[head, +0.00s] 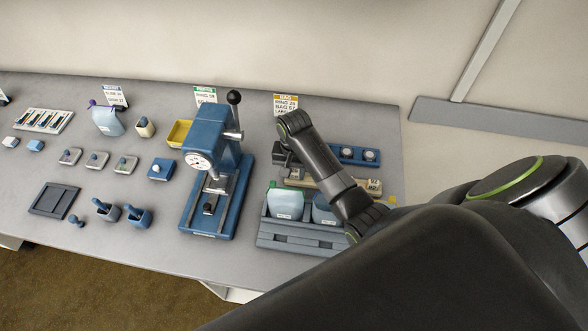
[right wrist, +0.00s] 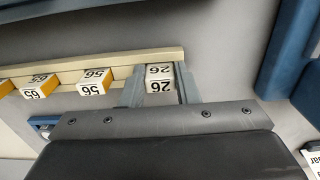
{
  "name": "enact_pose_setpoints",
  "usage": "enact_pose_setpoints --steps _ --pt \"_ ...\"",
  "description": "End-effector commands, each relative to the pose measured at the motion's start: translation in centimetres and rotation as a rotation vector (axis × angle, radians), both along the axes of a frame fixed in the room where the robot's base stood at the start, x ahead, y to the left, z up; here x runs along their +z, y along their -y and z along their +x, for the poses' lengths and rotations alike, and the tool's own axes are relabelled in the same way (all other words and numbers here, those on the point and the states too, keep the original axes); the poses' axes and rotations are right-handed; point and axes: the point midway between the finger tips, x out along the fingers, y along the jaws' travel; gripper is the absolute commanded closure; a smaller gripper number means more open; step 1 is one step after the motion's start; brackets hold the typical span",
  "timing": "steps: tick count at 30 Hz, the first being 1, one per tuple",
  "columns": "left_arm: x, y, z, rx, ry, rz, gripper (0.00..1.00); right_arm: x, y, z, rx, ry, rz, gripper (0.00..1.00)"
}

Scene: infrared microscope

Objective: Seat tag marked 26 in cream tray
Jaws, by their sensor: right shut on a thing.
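The tag marked 26 (right wrist: 159,72) is a small white block between the fingers of my right gripper (right wrist: 160,88) in the right wrist view. The gripper is shut on it. The tag is at one end of the cream tray (right wrist: 118,61), against its long rail and roughly in line with the other tags. I cannot tell whether it rests fully down in the tray. In the head view the cream tray (head: 313,181) is partly hidden by my right arm, and my right gripper (head: 284,163) is at its left end. My left gripper is not in view.
The blue press (head: 212,180) stands close on the left.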

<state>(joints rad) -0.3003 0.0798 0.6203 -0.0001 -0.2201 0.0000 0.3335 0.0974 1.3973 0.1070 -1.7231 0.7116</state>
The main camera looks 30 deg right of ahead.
Motion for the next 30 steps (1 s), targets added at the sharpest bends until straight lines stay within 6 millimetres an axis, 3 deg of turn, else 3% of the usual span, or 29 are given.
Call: enact_pose_setpoints --steps 30 --pt "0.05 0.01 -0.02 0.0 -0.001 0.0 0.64 -0.45 0.01 0.21 0.001 0.007 -0.001 1.0"
